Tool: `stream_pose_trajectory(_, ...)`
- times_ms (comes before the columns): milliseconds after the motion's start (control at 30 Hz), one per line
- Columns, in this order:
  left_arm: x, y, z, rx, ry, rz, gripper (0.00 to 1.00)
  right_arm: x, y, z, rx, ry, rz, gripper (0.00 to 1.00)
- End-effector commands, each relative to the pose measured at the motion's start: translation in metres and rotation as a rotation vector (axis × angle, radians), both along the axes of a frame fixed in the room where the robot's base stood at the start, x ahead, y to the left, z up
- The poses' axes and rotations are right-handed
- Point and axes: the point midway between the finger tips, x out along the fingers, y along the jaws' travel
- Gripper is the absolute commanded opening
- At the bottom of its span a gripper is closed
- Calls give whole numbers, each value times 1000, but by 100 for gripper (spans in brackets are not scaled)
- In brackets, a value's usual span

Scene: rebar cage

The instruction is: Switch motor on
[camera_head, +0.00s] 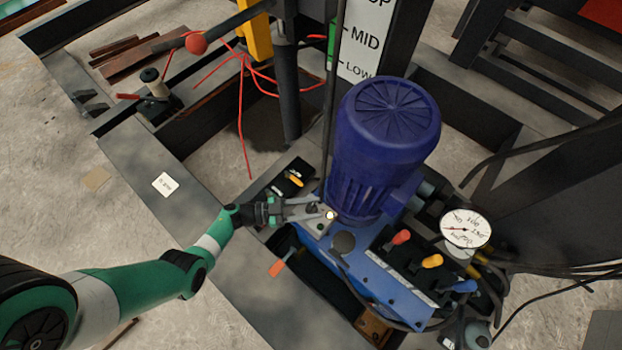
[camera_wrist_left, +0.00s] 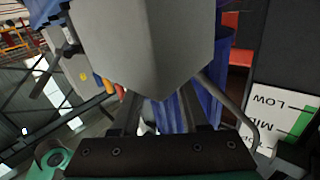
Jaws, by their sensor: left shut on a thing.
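The blue motor (camera_head: 385,140) stands upright on a blue power unit (camera_head: 390,290). My left gripper (camera_head: 322,212) is at the near left side of the motor's foot, its grey fingers shut on a small part there. A small pale yellow spot shows at the fingertips. The fingers and wrist hide most of this part, so I cannot tell whether it is the motor's switch. In the left wrist view a large grey block covers the fingertips, with the blue motor (camera_wrist_left: 207,105) behind it. My right gripper is not in view.
A black panel with an orange switch (camera_head: 296,181) lies just behind my gripper. Red, yellow and blue levers (camera_head: 432,262) and a dial gauge (camera_head: 466,229) stand at the right. A thin dark pole (camera_head: 331,110) rises beside the motor. Red cords (camera_head: 243,80) hang at the back left.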

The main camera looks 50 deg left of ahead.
Motion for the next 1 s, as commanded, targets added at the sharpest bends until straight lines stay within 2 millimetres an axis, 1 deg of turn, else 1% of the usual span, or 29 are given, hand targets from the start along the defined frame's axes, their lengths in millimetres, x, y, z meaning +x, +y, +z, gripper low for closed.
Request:
stream_pose_trajectory(33, 2, 2, -4, 4, -4, -42, 0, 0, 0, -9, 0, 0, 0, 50)
stream_pose_trajectory(300, 2, 2, -6, 5, -6, -281, 0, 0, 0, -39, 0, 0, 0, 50)
stream_pose_trajectory(500, 1, 1, -4, 4, -5, -410, 0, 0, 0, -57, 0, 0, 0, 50)
stream_pose_trajectory(700, 1, 1, -2, 3, -5, -486, 0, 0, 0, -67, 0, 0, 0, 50)
stream_pose_trajectory(1000, 1, 0, 0, 3, -5, -520, 0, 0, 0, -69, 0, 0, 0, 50)
